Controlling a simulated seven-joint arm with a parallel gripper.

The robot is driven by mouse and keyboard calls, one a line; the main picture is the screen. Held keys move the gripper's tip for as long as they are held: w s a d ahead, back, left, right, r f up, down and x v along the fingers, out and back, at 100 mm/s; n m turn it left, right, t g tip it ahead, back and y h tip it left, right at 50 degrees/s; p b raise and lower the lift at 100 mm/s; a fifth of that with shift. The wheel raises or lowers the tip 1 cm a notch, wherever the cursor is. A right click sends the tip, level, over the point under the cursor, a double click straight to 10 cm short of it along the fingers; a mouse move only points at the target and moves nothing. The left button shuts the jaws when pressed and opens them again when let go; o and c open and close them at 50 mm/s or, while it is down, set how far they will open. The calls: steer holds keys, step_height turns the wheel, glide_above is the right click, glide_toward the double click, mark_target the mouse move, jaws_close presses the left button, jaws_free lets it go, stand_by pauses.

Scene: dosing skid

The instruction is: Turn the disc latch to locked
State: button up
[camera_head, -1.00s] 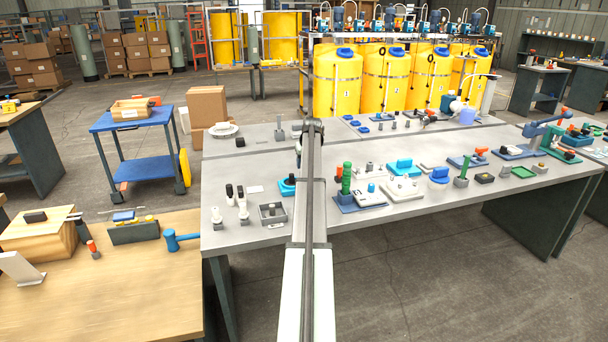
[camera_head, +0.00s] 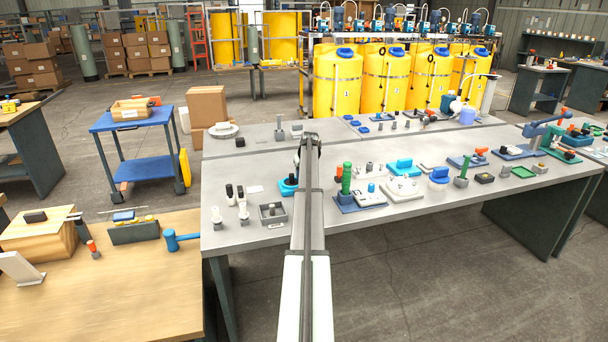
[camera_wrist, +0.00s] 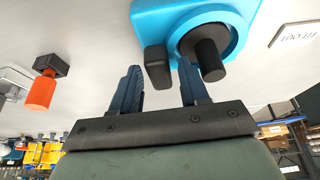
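The disc latch shows in the wrist view as a bright blue base (camera_wrist: 150,16) with a round dark disc (camera_wrist: 190,38). A black cylindrical knob (camera_wrist: 208,60) stands out from the disc, and a black block (camera_wrist: 157,66) sits at its left edge. My gripper (camera_wrist: 160,78) is open, its two blue fingers apart. The block lies between the fingertips in the picture, with no clear contact visible. The right fingertip is close to the knob and the disc rim. In the head view the blue base (camera_head: 287,190) is partly hidden by my arm.
In the wrist view, an orange-handled part (camera_wrist: 42,92) is at the left and a white label plate (camera_wrist: 293,34) at the right. In the head view, a grey open box (camera_head: 272,213) and a green-handled fixture (camera_head: 346,180) stand nearby on the grey table (camera_head: 240,170).

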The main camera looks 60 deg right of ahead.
jaws_close()
steer(key=shift+m, duration=0.3)
steer(key=m+g, duration=0.1)
steer(key=m, duration=0.2)
steer(key=shift+w+a+f+m+h, duration=0.1)
steer(key=shift+m+h, duration=0.2)
steer(key=shift+h, duration=0.1)
steer(key=m+g, duration=0.2)
steer(key=m, duration=0.2)
steer(key=shift+w+m, duration=0.15)
steer(key=shift+m, duration=0.15)
steer(key=m+g, duration=0.2)
steer(key=m, duration=0.3)
steer(key=shift+w, duration=0.1)
steer(key=shift+m+g+y, duration=0.4)
steer(key=shift+m+g, duration=0.3)
steer(key=shift+m, duration=1.3)
